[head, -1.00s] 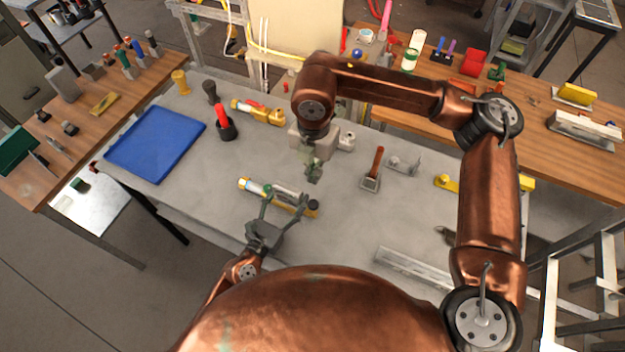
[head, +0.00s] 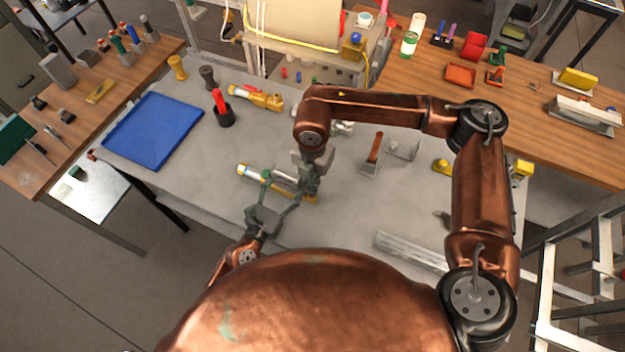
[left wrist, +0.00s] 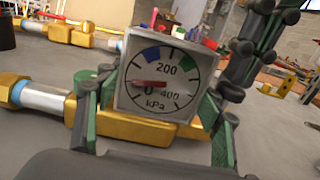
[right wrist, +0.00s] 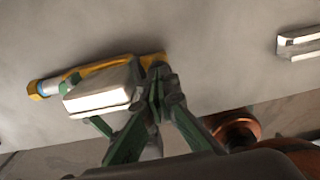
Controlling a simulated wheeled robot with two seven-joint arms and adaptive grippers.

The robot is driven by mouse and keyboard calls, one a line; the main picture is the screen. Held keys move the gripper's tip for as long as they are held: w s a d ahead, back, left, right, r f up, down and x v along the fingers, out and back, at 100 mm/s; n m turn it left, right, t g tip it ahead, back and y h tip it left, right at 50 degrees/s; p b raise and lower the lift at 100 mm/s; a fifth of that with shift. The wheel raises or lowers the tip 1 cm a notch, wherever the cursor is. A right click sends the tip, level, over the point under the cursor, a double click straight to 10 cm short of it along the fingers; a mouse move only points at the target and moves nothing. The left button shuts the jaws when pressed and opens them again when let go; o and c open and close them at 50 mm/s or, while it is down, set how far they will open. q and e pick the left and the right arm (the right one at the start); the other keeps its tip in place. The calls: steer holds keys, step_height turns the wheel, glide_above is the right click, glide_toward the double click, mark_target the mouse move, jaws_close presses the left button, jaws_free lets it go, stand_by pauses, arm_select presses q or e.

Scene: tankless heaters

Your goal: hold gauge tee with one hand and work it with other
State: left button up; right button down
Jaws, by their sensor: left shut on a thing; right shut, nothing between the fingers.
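The gauge tee (head: 245,170) lies on the grey bench, a brass body with a pale, blue-banded left end. Its square dial (left wrist: 163,78) faces the left wrist camera, marked kPa, with the red needle near 0. My left gripper (head: 281,187) is shut on the tee, its green fingers on both sides of the gauge housing (right wrist: 100,92). My right gripper (head: 311,187) is shut and empty at the tee's right end. In the right wrist view its closed tips (right wrist: 159,72) overlap that brass end; I cannot tell whether they touch.
A blue tray (head: 153,131) lies at the bench's left. A brown-handled scraper (head: 372,153) and a metal channel (head: 410,251) are to the right.

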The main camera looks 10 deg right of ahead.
steer(key=shift+f, duration=0.15)
step_height(320, 180, down, 2)
steer(key=shift+f, duration=0.15)
step_height(320, 180, up, 14)
stand_by(0.7)
steer(key=shift+r, duration=0.2)
stand_by(1.9)
steer(key=shift+s+a+r, duration=0.1)
steer(key=shift+a+r, duration=0.1)
steer(key=shift+r, duration=0.9)
